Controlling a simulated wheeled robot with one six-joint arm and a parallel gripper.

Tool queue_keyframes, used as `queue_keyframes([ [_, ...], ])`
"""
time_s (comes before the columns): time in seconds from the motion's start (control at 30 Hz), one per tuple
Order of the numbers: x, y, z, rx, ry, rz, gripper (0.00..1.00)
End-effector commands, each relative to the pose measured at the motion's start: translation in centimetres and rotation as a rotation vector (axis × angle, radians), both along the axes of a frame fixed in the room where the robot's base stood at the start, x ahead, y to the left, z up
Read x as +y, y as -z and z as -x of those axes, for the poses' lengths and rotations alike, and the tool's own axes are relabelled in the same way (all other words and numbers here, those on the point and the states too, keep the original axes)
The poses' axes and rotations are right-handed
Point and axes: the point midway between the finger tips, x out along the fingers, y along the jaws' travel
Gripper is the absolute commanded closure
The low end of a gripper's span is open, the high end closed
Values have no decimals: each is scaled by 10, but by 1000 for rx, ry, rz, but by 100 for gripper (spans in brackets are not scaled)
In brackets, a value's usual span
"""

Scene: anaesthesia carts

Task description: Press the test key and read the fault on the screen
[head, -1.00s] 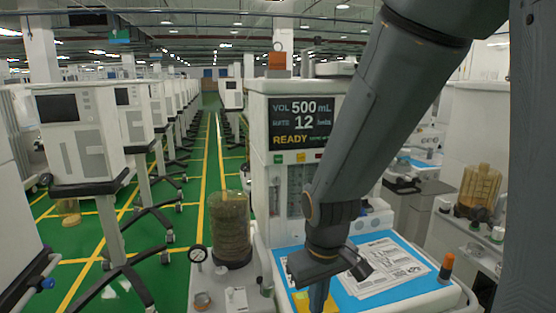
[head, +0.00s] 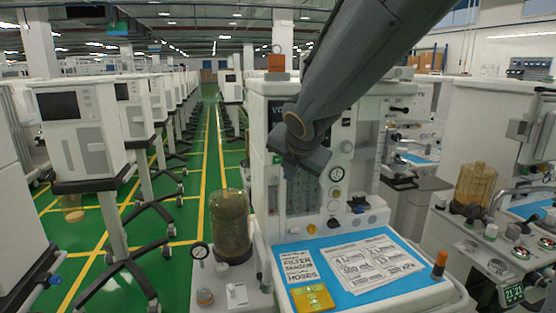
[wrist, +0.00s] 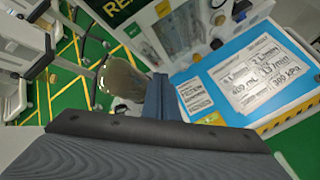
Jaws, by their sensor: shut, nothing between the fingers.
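The anaesthesia cart (head: 258,190) stands in front of me. Its dark screen (head: 279,112) is mostly hidden behind my arm in the head view; only the start of "VOL" shows. In the wrist view, part of the screen (wrist: 118,8) shows large letters "RE". A yellow key (wrist: 163,9) sits just below the screen there. Which key is the test key I cannot read. My gripper (wrist: 168,84) is shut and empty, apart from the keys in the wrist view. In the head view, my gripper (head: 305,163) is in front of the cart's face below the screen.
A blue mat (head: 345,293) with printed sheets (head: 365,262) and a yellow block (head: 312,298) lies on the worktop. An orange-capped bottle (head: 439,266) stands at its right. A canister (head: 229,225) is at the left.

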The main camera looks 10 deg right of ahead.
Motion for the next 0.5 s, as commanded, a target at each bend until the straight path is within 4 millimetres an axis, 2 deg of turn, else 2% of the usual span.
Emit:
queue_keyframes([
  [0.33, 0, 1, -2, 1, 2, -2, 100],
  [0.5, 0, 1, -16, 2, 2, -3, 100],
])
